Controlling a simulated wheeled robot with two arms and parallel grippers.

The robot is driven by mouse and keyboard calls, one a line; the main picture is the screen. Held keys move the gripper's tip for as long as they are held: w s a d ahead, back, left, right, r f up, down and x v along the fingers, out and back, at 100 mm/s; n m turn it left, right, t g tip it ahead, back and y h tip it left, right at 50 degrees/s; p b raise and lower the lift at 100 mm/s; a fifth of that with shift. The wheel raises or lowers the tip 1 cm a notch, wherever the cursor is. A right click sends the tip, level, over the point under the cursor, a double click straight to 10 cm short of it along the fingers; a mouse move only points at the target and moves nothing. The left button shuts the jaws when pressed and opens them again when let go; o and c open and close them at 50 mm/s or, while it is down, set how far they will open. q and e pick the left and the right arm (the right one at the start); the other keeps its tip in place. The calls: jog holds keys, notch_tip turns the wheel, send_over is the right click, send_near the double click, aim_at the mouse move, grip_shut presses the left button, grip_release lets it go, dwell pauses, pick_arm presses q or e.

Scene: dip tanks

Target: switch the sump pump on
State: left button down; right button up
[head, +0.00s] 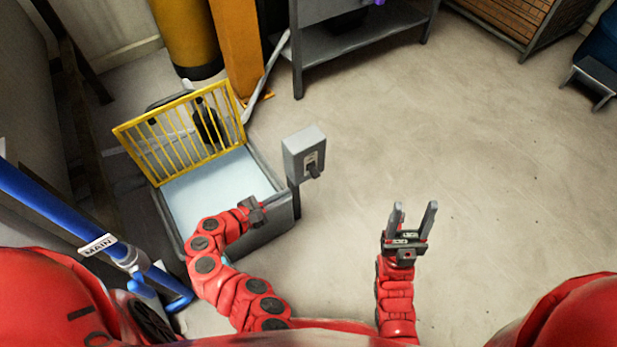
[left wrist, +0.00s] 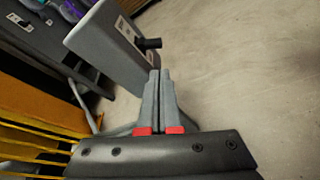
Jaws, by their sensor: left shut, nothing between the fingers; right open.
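A grey switch box (head: 304,152) stands on a post at the right corner of the sump tank. Its dark lever (head: 314,170) is on the front face. In the left wrist view the grey box (left wrist: 105,45) is just beyond my fingertips, with the black lever (left wrist: 150,43) sticking out to the right. The sump tank (head: 282,208) holds pale liquid, and a dark pump-like shape (head: 207,122) shows behind the yellow grate. My left gripper (head: 262,203) is shut and empty, below and left of the box; its fingers (left wrist: 160,75) appear apart from the lever. My right gripper (head: 413,210) is open and empty over the floor.
A yellow grate (head: 165,143) stands raised at the tank's back. A blue pipe (head: 60,218) labelled MAIN runs at the left. A grey metal table (head: 350,42) stands behind the box. The floor (head: 480,150) on the right is clear.

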aim_at(315, 173)
pick_arm(q)
jog(key=b+x, duration=0.2)
jog(key=x, duration=0.8)
jog(key=shift+b, duration=0.4)
jog(key=shift+s+n+p, duration=0.1)
jog(key=shift+n+p, duration=0.2)
jog(key=shift+p, duration=0.35)
